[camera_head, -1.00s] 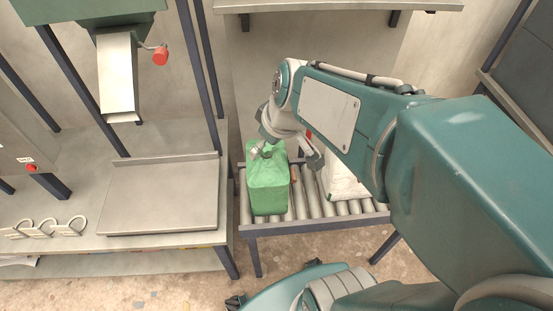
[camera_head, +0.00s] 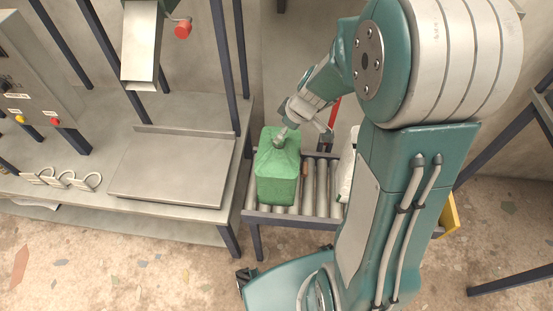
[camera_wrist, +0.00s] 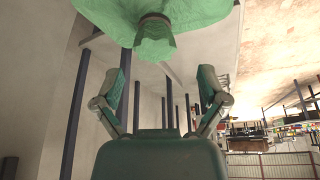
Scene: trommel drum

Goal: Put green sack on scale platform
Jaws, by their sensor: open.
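The green sack (camera_head: 277,182) stands upright on the roller conveyor, right of the scale platform. In the wrist view, its gathered neck (camera_wrist: 155,42) lies beyond my fingertips and roughly between their lines. My gripper (camera_head: 303,140) is at the sack's upper right in the head view, with one finger overlapping its top. The wrist view shows my gripper (camera_wrist: 165,75) open, with nothing between its fingers. The scale platform (camera_head: 172,168) is a flat, bare grey plate on the bench to the left.
The roller conveyor (camera_head: 322,190) also bears a white sack (camera_head: 347,175), mostly hidden behind my arm. A metal chute (camera_head: 140,45) with a red knob (camera_head: 183,28) hangs above the bench. Metal loops (camera_head: 62,178) lie left of the platform. Dark posts rise behind the platform.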

